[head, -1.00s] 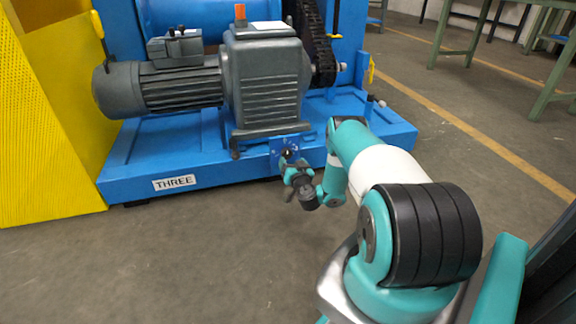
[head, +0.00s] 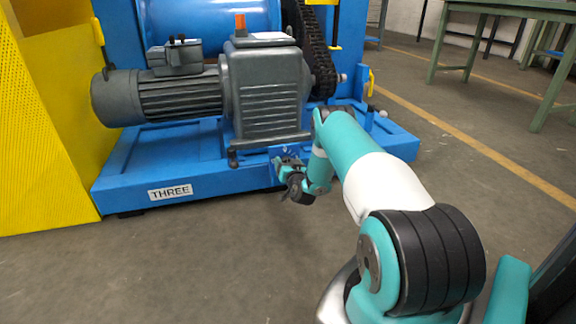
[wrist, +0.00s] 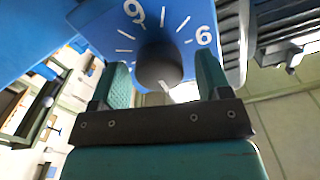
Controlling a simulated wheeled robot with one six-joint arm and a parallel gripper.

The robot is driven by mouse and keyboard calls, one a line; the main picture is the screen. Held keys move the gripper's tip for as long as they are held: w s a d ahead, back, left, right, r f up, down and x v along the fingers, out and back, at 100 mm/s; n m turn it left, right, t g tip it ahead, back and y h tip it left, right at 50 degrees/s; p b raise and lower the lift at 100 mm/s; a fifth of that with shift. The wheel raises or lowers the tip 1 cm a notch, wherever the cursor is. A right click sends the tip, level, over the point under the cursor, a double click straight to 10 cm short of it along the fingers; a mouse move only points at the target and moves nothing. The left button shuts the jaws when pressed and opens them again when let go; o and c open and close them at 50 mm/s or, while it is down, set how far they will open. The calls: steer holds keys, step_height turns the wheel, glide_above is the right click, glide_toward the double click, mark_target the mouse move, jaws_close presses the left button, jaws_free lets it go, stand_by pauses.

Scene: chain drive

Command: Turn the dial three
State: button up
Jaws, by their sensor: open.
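The dial's black knob (wrist: 160,66) shows in the wrist view on a blue plate (wrist: 188,20) with white tick marks and numerals. A white pointer mark shows on the knob's near side. My gripper (wrist: 163,78) is open, with one teal finger on each side of the knob; I cannot tell whether either finger touches it. In the head view my gripper (head: 284,168) is at the front of the blue base, and it hides the dial. A label reading THREE (head: 171,192) is on the blue base (head: 135,185), left of my gripper.
A grey motor and gearbox (head: 265,90) stand on the base above my gripper. A black chain (head: 322,50) runs upward behind them. A yellow perforated guard (head: 50,120) is at the left. The floor in front is clear. Green tables (head: 500,15) stand at the back right.

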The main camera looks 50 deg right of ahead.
steer(key=c, duration=0.9)
steer(key=shift+c, duration=0.2)
steer(key=shift+m, duration=0.3)
steer(key=m, duration=0.5)
steer(key=m+p, duration=0.1)
steer(key=m, duration=1.1)
steer(key=shift+s+d+f+p, duration=0.1)
steer(key=shift+s+f+p, duration=0.05)
steer(key=shift+f+p, duration=0.15)
steer(key=o, duration=0.9)
